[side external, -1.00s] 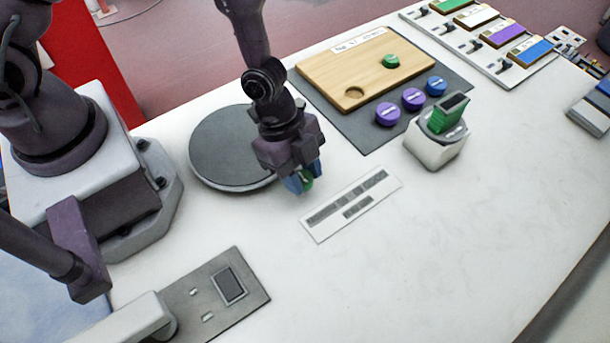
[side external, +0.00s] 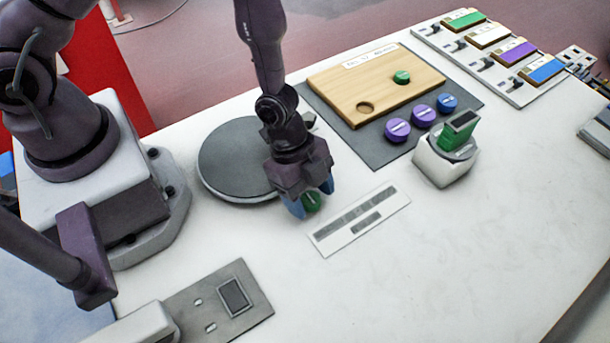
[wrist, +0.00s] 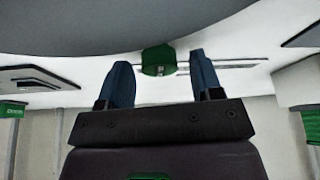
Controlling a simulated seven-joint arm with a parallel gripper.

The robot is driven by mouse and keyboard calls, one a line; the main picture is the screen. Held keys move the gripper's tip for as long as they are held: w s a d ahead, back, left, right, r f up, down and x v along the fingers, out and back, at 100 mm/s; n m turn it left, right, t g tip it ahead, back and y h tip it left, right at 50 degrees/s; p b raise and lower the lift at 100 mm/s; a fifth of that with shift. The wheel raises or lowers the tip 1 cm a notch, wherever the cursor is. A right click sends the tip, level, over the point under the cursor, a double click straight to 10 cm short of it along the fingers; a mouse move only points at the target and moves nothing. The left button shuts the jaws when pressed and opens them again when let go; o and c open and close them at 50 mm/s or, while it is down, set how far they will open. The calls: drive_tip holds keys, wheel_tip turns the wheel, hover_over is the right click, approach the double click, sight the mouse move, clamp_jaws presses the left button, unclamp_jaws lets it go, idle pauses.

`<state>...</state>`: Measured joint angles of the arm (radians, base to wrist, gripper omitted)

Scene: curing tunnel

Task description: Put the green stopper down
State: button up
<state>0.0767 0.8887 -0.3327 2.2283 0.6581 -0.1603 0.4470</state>
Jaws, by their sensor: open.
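The green stopper (side external: 312,201) is low at the white table top, between my gripper's blue fingers, just left of the printed strip. It also shows in the wrist view (wrist: 158,60), between the fingertips with gaps at both sides. My gripper (side external: 311,199) is open around it, pointing down, and its fingers partly hide the stopper in the side view. In the wrist view, my gripper (wrist: 160,72) has its fingers spread apart. Another green stopper (side external: 401,77) sits on the wooden board (side external: 350,82), which has one empty round recess.
A dark round disc (side external: 228,165) lies left of my gripper. A white block with a green top piece (side external: 440,165) stands to the right. Two purple stoppers and a blue one (side external: 447,103) sit on the grey mat (side external: 380,155). The front right table is clear.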

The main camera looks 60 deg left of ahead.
drive_tip(key=v, duration=1.2)
drive_tip(key=s+a+r+n+t+y, duration=0.2)
drive_tip(key=a+r+n+y, duration=0.4)
drive_tip(key=a+r+n, duration=0.5)
wheel_tip(320, 180, up, 6)
drive_tip(key=shift+s+a+f+t+y, duration=0.25)
drive_tip(key=shift+a+t+y, duration=0.25)
drive_tip(key=shift+a, duration=0.55)
drive_tip(key=shift+o, duration=0.5)
drive_tip(key=s+r+n+t+h, duration=0.1)
drive_tip(key=s+r+n+h, duration=0.1)
drive_tip(key=s+r+n, duration=0.2)
wheel_tip(320, 180, up, 2)
drive_tip(key=shift+s+r+n+t, duration=0.15)
drive_tip(key=shift+s+n+t, duration=0.25)
drive_tip(key=shift+s, duration=0.15)
